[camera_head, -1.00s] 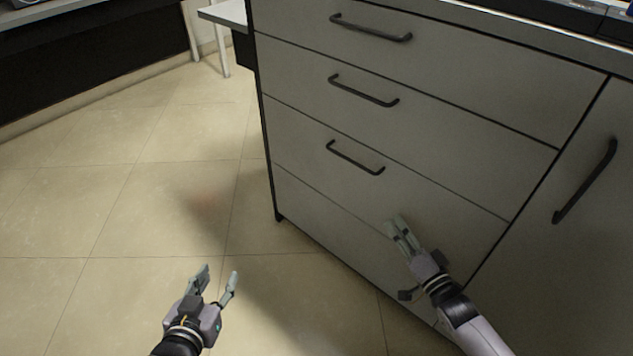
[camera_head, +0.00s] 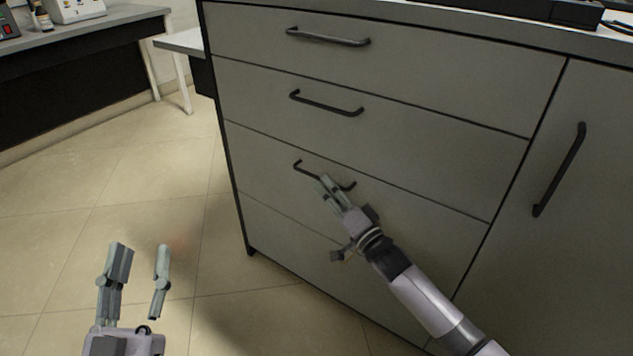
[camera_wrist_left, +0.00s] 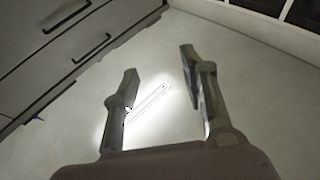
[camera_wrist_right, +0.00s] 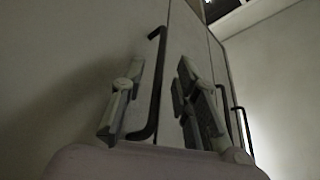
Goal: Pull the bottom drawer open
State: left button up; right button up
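The bottom drawer (camera_head: 262,175) is the lowest grey front with a handle and is closed. Its black bar handle (camera_head: 308,170) is partly covered by my right gripper (camera_head: 331,188) in the head view. In the right wrist view, the handle (camera_wrist_right: 153,90) passes between the two parted fingers of that gripper (camera_wrist_right: 160,95). I cannot tell whether either finger touches it. My left gripper (camera_head: 141,248) is open and empty over the floor, left of the cabinet. Its parted fingers also show in the left wrist view (camera_wrist_left: 158,75).
Two more closed drawers with handles (camera_head: 328,104) (camera_head: 328,38) lie above. A cabinet door with a vertical handle (camera_head: 560,170) is at the right. The tiled floor (camera_head: 120,190) left of the cabinet is clear. A bench (camera_head: 90,25) stands at the back left.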

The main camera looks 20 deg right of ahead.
aim_at(316, 176)
jog(key=b+x, duration=0.1)
jog(key=x, duration=0.3)
jog(key=shift+w+a, duration=0.15)
jog(key=shift+w, duration=0.25)
pick_arm(q)
jog(key=s+r+t, duration=0.2)
jog(key=r, duration=0.1)
jog(key=s+r+t+h, duration=0.1)
jog(key=r, duration=0.1)
jog(key=shift+s+a+t, duration=0.1)
jog(key=shift+s+t, duration=0.05)
jog(key=shift+t, duration=0.25)
pick_arm(e)
grip_shut()
